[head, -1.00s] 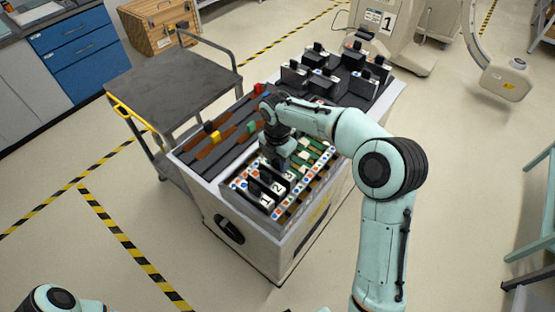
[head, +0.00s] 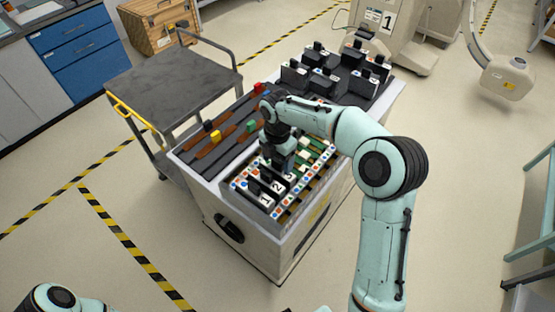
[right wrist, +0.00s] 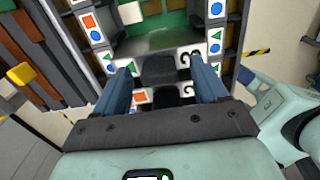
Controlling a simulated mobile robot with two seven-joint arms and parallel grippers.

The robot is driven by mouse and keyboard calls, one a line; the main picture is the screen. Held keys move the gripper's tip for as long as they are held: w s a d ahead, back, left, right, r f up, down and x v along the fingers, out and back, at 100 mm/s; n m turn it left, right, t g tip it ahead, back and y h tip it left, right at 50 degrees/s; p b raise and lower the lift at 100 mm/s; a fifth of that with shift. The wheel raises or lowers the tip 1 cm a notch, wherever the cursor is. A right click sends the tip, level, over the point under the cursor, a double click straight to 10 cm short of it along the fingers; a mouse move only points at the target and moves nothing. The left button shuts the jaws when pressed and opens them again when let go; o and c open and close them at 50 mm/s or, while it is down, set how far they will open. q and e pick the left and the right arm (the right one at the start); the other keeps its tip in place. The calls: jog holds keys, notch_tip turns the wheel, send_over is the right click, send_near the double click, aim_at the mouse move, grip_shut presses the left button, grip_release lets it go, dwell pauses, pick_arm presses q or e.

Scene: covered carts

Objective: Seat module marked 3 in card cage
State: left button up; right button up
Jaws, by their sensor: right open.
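The card cage (head: 240,184) is set into the near end of the covered cart, its rails edged with coloured shape marks. Modules marked 1 (head: 266,200) and 2 (head: 276,187) stand in its near slots with black handles up. Module marked 3 (head: 288,177) stands just behind them, partly hidden by my right gripper (head: 278,163). In the right wrist view my right gripper (right wrist: 166,80) is open, its blue fingers on either side of black handles and white label strips, apart from them as far as I can see. How deep module 3 sits is unclear. My left gripper is out of view.
Several black modules (head: 322,82) stand on the far end of the cart. Red, yellow (head: 215,136) and green (head: 252,126) blocks stand in the strips left of the cage. A grey trolley (head: 170,75) stands close by on the left. Green-floored slots behind module 3 are open.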

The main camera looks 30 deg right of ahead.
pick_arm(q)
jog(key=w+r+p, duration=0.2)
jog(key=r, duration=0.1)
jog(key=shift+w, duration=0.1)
pick_arm(e)
notch_tip(320, 180, up, 13)
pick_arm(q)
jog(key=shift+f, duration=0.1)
pick_arm(e)
jog(key=shift+a+f, duration=0.1)
